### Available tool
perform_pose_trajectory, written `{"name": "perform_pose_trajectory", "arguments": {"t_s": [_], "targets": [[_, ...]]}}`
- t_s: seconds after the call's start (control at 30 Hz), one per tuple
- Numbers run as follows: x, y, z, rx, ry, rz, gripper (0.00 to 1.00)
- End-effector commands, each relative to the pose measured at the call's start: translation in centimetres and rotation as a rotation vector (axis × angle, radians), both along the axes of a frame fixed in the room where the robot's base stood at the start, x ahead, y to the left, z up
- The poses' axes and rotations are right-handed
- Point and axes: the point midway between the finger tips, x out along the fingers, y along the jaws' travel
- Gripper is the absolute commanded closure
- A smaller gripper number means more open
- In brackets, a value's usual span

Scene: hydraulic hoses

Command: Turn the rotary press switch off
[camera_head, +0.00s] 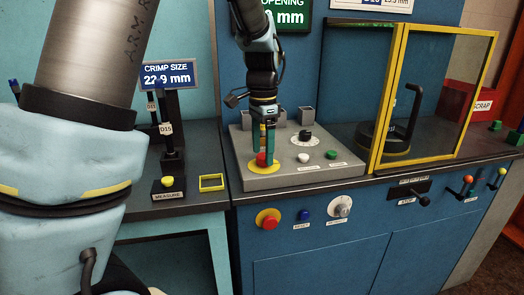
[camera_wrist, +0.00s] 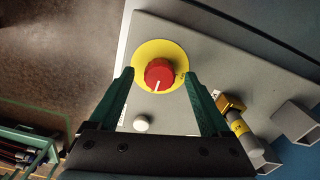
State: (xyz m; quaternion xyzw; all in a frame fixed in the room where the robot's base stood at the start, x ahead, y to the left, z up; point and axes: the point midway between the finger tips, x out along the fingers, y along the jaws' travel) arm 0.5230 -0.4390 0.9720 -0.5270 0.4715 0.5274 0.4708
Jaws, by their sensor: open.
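A red round knob with a white pointer line (camera_wrist: 160,74) sits on a yellow disc (camera_wrist: 147,52) with small dark lettering too small to read. In the head view this red knob (camera_head: 262,160) is at the front left of the grey sloped control panel (camera_head: 318,172). My gripper (camera_head: 263,148) points down directly over it. In the wrist view my gripper (camera_wrist: 158,78) is open, with one green finger on each side of the knob. Gaps show between the fingers and the knob. The pointer line runs toward the bottom of the wrist view, slightly left.
A white button (camera_head: 303,158), a green button (camera_head: 331,154) and a black knob on a white dial (camera_head: 305,136) share the panel. A yellow-framed clear guard (camera_head: 432,95) stands at right. The front face carries a red button (camera_head: 269,222) and a blue button (camera_head: 304,215).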

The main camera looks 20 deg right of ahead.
Motion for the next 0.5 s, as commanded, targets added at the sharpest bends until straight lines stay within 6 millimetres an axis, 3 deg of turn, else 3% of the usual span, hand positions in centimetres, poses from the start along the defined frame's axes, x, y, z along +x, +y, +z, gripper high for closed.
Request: {"name": "perform_pose_trajectory", "arguments": {"t_s": [0.4, 0.5], "targets": [[0.03, 0.02, -1.07, -0.001, -0.001, 0.001, 0.19], [0.03, 0.02, -1.06, -0.001, -0.001, 0.001, 0.29]]}}
